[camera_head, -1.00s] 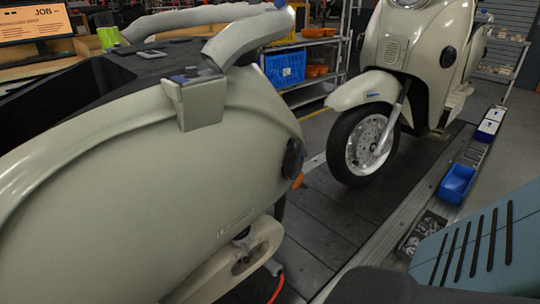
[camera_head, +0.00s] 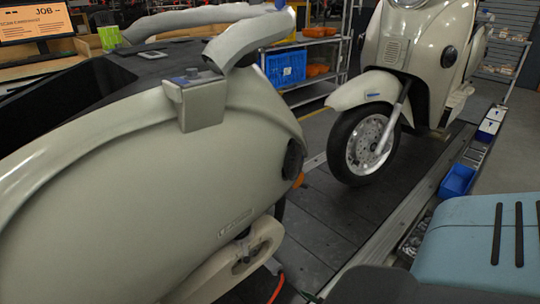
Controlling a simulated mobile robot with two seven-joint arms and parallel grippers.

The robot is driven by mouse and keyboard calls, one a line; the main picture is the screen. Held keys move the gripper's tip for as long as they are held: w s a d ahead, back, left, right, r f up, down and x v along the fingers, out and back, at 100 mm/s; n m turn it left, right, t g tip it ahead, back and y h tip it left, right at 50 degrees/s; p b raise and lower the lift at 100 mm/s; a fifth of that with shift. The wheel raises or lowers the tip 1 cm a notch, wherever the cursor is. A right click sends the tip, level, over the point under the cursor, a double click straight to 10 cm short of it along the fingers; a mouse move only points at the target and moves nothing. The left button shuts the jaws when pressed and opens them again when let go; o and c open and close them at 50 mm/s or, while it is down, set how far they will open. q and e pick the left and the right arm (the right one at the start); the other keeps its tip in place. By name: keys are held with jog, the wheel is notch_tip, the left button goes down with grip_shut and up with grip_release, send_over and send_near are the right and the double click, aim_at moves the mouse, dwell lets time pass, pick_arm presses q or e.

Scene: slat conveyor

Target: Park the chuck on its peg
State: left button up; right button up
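I cannot make out the chuck or its peg for certain. An orange hose (camera_head: 277,288) hangs down at the bottom edge, below the near scooter's body (camera_head: 130,190). A small dark part (camera_head: 243,233) shows at the pale bracket (camera_head: 245,252) under that body, too small to identify. Neither my left nor my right gripper is in view. A blue-grey slotted piece (camera_head: 475,245) at the lower right looks like part of my own arm; its gripper end is not visible.
A second cream scooter (camera_head: 400,50) stands ahead on the dark slat conveyor (camera_head: 315,215). A blue bin (camera_head: 458,180) sits along the right rail. Shelves with a blue crate (camera_head: 285,67) and a screen (camera_head: 35,22) are at the back. Slats between the scooters are clear.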

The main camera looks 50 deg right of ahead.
aim_at(282, 273)
jog(key=shift+w+d+r+n+t+y, duration=0.2)
jog(key=shift+w+d+r+n+t, duration=0.25)
jog(key=shift+w+r+t, duration=0.7)
jog(key=shift+w+d+r+n+t+y, duration=0.25)
jog(key=shift+w+r+n+t, duration=0.45)
jog(key=shift+w, duration=0.8)
jog(key=shift+w+d+r+n+t+y, duration=0.2)
jog(key=shift+w+d+r+t, duration=0.35)
jog(key=shift+w+t, duration=0.7)
jog(key=shift+w+a+r, duration=0.1)
jog(key=shift+w, duration=0.05)
